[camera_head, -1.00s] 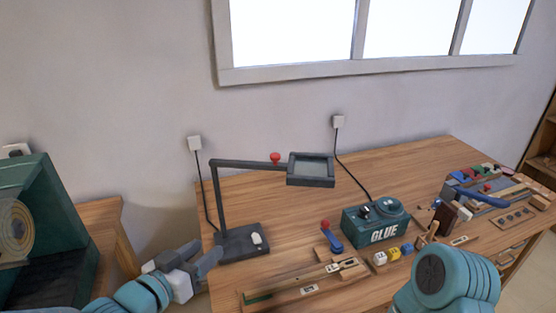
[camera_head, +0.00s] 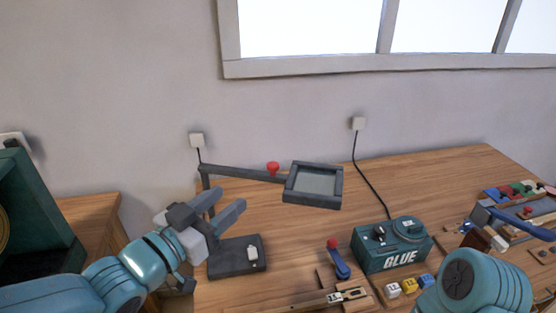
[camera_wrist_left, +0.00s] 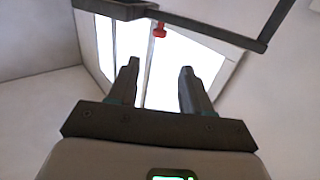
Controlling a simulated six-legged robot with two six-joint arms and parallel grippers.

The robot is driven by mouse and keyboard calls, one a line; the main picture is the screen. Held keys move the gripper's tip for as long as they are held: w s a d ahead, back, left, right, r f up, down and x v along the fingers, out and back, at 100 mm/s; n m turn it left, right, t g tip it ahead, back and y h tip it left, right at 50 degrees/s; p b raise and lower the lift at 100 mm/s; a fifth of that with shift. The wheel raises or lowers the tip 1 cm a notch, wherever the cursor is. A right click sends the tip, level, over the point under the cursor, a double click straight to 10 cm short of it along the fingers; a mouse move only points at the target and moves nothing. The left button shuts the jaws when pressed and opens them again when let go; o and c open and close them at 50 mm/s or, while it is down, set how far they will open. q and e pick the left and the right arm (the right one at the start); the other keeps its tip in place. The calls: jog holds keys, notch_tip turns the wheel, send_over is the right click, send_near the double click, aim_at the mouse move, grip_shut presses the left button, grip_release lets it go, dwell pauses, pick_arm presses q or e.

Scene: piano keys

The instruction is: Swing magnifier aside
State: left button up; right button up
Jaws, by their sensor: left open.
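The magnifier (camera_head: 315,184) is a dark square frame with a grey pane, at the end of a dark arm (camera_head: 235,173) on an upright post. A red knob (camera_head: 273,168) sits on the arm. Its base (camera_head: 237,257) stands on the bench's left part. My left gripper (camera_head: 227,204) is open and empty, in front of the post and below the arm; it hides part of the post. In the left wrist view, the open fingers (camera_wrist_left: 157,85) point up toward the arm and red knob (camera_wrist_left: 160,29), apart from them.
A green glue box (camera_head: 393,247) stands right of the magnifier on the wooden bench (camera_head: 300,225). A blue lever with a red knob (camera_head: 338,259) and small blocks (camera_head: 408,284) are nearer. A green cabinet (camera_head: 40,210) is at far left.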

aim_at(272, 166)
pick_arm(q)
jog(key=p+x, duration=0.3)
jog(key=x, duration=1.1)
jog(key=shift+d, duration=0.3)
jog(key=shift+w+d+f+p, duration=0.1)
jog(key=shift+w+d+p, duration=0.05)
jog(key=shift+w+p, duration=0.2)
grip_shut()
